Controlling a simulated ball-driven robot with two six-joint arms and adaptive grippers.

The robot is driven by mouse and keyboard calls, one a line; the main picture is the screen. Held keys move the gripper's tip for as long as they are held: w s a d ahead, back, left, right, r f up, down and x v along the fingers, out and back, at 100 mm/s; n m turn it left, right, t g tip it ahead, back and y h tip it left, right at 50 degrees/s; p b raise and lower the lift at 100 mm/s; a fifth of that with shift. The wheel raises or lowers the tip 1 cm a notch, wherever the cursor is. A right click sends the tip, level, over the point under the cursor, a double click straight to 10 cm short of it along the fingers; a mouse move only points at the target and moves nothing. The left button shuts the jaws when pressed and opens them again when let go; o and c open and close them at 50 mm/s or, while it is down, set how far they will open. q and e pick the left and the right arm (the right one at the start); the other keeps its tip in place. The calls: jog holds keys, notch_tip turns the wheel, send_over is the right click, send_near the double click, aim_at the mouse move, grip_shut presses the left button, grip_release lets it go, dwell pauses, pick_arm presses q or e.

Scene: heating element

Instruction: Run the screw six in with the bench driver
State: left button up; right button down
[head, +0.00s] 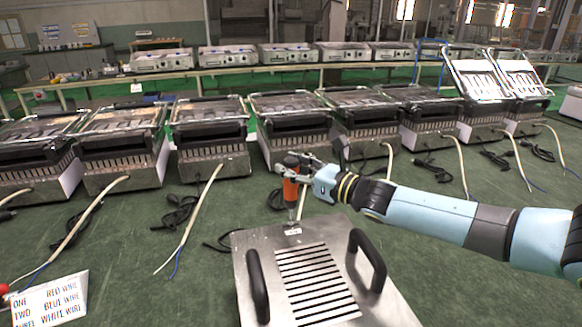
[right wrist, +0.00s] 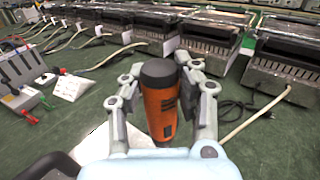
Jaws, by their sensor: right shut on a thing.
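An orange and black bench driver (head: 291,184) stands upright at the far edge of a metal plate with slots and two black handles (head: 277,244). My right gripper (head: 297,170) is shut around the driver's body. In the right wrist view the driver (right wrist: 160,105) sits between both fingers of the gripper (right wrist: 160,95). The driver's shaft points down to a small white label (head: 293,231) on the plate's far edge. The screw under the tip is too small to make out, and I cannot tell whether the tip touches it. My left gripper is not in view.
A row of grill units (head: 210,135) with loose cables stands behind the plate on the green bench. A printed wire card (head: 50,302) lies at the front left. A grey box with coloured leads (right wrist: 20,75) shows in the right wrist view. Green bench left of the plate is mostly clear.

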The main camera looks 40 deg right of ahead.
aim_at(291, 159)
jog(key=shift+f+b, duration=0.6)
jog(key=shift+f, duration=0.2)
dwell(1.5)
notch_tip(291, 159, up, 5)
jog(key=p, duration=0.4)
jog(key=shift+r+p, duration=0.15)
jog(key=shift+p, duration=0.15)
